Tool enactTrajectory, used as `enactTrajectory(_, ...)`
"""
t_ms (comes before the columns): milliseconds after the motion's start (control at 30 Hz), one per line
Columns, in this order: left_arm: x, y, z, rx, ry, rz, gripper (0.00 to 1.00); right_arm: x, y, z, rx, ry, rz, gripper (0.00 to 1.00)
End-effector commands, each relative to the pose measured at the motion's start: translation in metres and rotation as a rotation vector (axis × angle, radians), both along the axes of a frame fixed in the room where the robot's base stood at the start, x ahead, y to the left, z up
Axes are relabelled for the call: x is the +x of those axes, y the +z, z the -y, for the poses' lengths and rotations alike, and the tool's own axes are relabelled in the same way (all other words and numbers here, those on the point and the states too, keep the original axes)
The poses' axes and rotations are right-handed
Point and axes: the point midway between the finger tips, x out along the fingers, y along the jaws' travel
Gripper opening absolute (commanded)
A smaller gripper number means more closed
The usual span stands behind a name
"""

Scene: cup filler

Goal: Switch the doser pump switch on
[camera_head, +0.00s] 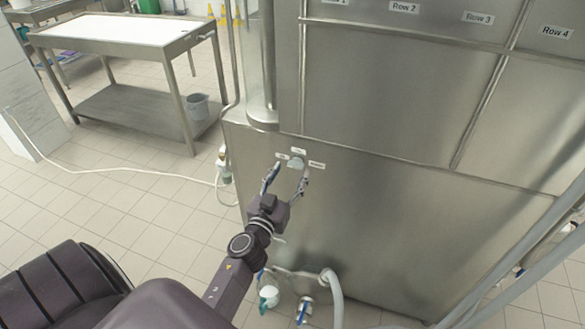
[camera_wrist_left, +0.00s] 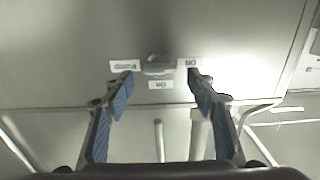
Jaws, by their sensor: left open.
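The doser pump switch (camera_head: 297,162) is a small rotary knob on the steel machine's front panel (camera_head: 370,215), with small white labels around it. In the left wrist view the knob (camera_wrist_left: 158,66) sits beyond and between the two fingertips, with labels left, right and below it. My left gripper (camera_head: 287,176) is open, with its blue-padded fingers pointing at the switch. In the left wrist view the gripper (camera_wrist_left: 160,84) is empty and its fingertips appear apart from the knob. The label text is too small to read surely. My right gripper is not in view.
Labels Row 2 (camera_head: 404,7) and Row 3 (camera_head: 478,17) mark the upper panels. Valves and a hose (camera_head: 335,290) are low in front of the machine. A steel table (camera_head: 120,32) stands at the back left. A white cable (camera_head: 110,173) crosses the tiled floor.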

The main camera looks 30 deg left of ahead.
Motion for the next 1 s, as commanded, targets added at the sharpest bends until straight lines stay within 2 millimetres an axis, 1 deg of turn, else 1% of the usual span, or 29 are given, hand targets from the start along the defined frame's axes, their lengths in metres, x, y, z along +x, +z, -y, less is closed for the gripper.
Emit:
enactTrajectory(33, 0.007, 0.001, -0.002, 0.0, 0.0, 0.001, 0.52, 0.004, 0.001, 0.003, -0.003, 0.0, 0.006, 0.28)
enactTrajectory(100, 0.014, 0.0, -0.004, 0.0, 0.0, 0.0, 0.52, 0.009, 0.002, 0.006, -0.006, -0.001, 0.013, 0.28)
enactTrajectory(200, 0.021, 0.0, -0.005, 0.0, 0.0, 0.0, 0.52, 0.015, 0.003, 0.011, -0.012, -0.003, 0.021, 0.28)
enactTrajectory(500, 0.023, -0.001, -0.006, -0.001, 0.0, -0.001, 0.52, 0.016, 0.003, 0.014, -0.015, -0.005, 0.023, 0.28)
enactTrajectory(567, 0.023, -0.001, -0.006, -0.001, 0.0, -0.001, 0.47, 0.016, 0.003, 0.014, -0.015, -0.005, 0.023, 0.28)
enactTrajectory(900, 0.023, -0.001, -0.006, 0.0, 0.0, -0.001, 0.1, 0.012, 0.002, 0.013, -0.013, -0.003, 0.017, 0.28)
enactTrajectory(1000, 0.023, -0.001, -0.005, 0.002, 0.0, -0.001, 0.1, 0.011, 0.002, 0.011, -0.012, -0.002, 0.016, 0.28)
